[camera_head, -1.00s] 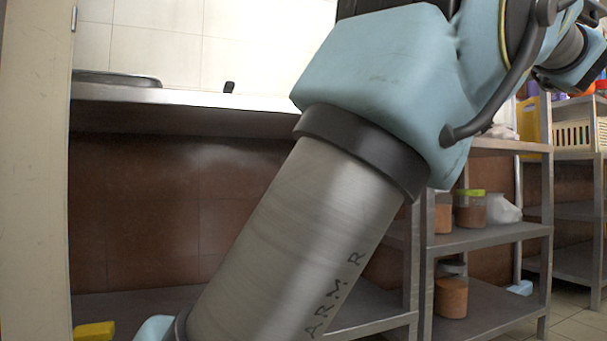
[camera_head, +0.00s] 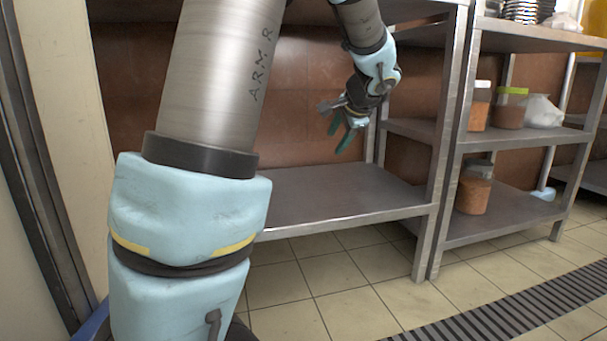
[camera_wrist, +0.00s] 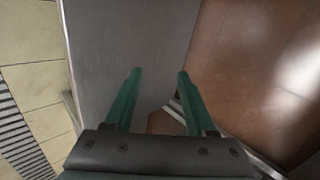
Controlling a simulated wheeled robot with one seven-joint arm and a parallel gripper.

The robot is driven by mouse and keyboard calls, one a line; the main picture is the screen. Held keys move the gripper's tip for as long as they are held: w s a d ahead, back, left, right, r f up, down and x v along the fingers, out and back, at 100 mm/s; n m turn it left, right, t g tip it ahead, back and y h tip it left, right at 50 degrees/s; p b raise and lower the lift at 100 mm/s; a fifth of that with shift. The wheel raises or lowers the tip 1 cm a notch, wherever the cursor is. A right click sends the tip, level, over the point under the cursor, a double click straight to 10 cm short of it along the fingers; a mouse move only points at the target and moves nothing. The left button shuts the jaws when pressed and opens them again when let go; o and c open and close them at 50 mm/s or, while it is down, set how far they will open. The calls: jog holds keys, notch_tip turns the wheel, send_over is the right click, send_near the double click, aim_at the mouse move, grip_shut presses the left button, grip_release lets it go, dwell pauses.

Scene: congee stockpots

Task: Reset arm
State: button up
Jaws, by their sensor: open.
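My gripper (camera_head: 348,137) shows in the head view at the end of my arm, pointing down in front of the brown tiled wall, above the lower metal shelf (camera_head: 330,194). Its two green fingers are apart. In the wrist view my gripper (camera_wrist: 158,75) is open with nothing between the fingers. Beyond them are the grey shelf surface (camera_wrist: 130,40) and the reddish-brown wall (camera_wrist: 260,70). My arm covers much of the left of the head view.
A metal rack at right holds jars of orange contents (camera_head: 473,190), a green-lidded container (camera_head: 510,108) and a white bag (camera_head: 542,112). Shelf posts (camera_head: 440,150) stand right of my gripper. The tiled floor (camera_head: 340,285) in front is clear, with a drain grate (camera_head: 520,305).

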jog(key=s+a+f+n+g+h, duration=0.1)
jog(key=s+a+f+n+g, duration=0.1)
jog(key=s+a+f+n, duration=0.45)
jog(key=s+a+f+n+g+h, duration=0.1)
jog(key=s+a+f+n+g, duration=0.25)
jog(key=s, duration=0.55)
jog(key=s+a+f+n+g+h, duration=0.1)
jog(key=s+a+f+n+g, duration=0.15)
jog(key=s+a+f, duration=0.4)
notch_tip(320, 180, up, 60)
jog(key=s+d+t+p, duration=0.1)
jog(key=p, duration=6)
jog(key=shift+d, duration=0.2)
